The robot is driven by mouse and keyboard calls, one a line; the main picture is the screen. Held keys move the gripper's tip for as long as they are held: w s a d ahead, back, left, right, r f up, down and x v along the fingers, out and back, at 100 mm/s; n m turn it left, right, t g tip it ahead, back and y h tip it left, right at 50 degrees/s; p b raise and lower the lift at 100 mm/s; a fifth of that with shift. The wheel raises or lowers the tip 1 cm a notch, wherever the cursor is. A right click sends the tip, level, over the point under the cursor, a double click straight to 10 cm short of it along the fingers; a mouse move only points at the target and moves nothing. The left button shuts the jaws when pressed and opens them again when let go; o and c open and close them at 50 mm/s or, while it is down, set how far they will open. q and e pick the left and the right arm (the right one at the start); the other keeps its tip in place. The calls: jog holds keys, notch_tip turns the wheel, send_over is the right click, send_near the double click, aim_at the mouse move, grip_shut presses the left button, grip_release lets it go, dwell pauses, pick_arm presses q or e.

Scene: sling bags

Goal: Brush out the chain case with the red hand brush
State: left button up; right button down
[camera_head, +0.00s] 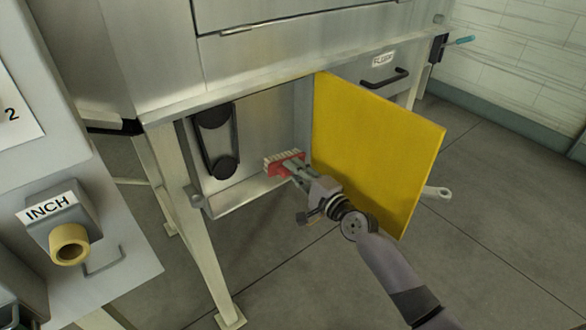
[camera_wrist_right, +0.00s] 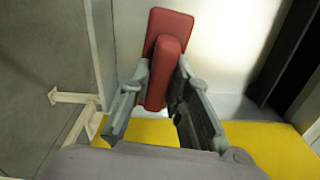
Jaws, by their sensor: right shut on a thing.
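The red hand brush (camera_head: 284,164) with pale bristles is held in my right gripper (camera_head: 301,176), in front of the open chain case. In the right wrist view the red brush (camera_wrist_right: 168,30) shows between the two fingers of the right gripper (camera_wrist_right: 160,85), which are shut on its handle. The chain case (camera_head: 258,130) is an open metal box under the machine, with a dark chain loop (camera_head: 213,140) on two wheels at its left. The yellow door (camera_head: 375,145) stands swung open to the right. Whether the bristles touch the case is unclear.
A panel marked INCH with a tan button (camera_head: 69,243) stands at the left. A metal leg (camera_head: 190,220) supports the machine at the case's left. A drawer handle (camera_head: 384,78) is above the door. Grey floor lies open below.

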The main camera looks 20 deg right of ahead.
pick_arm(q)
jog(key=shift+s+f, duration=0.2)
jog(key=shift+f, duration=0.55)
pick_arm(e)
jog(key=shift+v, duration=1.5)
